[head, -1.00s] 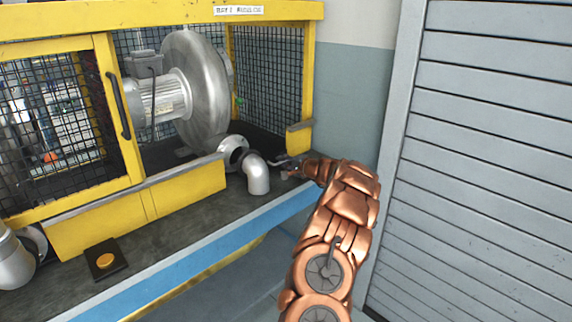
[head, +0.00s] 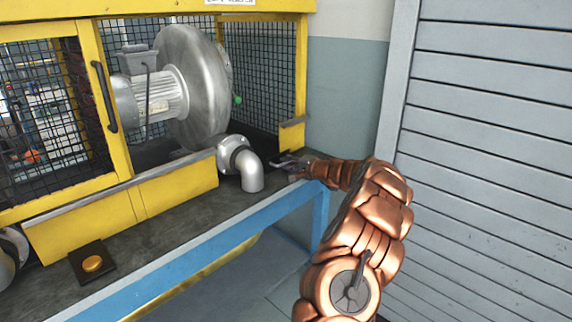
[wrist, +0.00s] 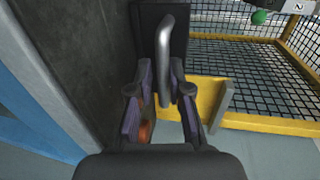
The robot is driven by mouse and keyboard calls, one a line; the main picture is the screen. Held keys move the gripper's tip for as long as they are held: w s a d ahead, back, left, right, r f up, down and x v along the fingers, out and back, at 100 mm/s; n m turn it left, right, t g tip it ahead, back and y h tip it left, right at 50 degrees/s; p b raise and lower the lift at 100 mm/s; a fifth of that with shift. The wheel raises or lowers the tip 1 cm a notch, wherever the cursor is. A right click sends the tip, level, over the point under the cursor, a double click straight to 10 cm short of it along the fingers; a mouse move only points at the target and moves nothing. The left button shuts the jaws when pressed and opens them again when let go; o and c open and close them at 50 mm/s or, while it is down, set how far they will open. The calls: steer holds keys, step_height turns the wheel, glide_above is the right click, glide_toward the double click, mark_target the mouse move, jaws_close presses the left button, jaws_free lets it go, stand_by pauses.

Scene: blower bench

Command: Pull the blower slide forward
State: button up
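The blower (head: 198,90) is a silver round housing with a motor, standing inside the yellow mesh cage. Its outlet flange (head: 234,152) meets the grey pipe elbow (head: 252,175) at the bench front, with no clear gap from this angle. My gripper (head: 288,162) is low over the bench, right of the elbow. In the wrist view, a grey bar handle (wrist: 167,50) on a dark block stands between the two purple-padded fingers of my gripper (wrist: 161,80). The fingers look apart, with gaps beside the bar. The slide itself is mostly hidden.
A yellow cage post (head: 301,80) with a bracket rises just behind my gripper. A yellow button (head: 92,264) on a black plate sits at the bench's front left. A grey slatted shutter (head: 490,160) stands to the right. The floor before the bench is clear.

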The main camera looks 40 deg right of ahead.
steer(key=o, duration=0.3)
steer(key=shift+s+d, duration=0.1)
steer(key=shift+d, duration=0.05)
steer(key=shift+o, duration=0.2)
steer(key=shift+s+r, duration=0.25)
steer(key=shift+s, duration=0.2)
steer(key=v, duration=1)
steer(key=shift+s, duration=0.45)
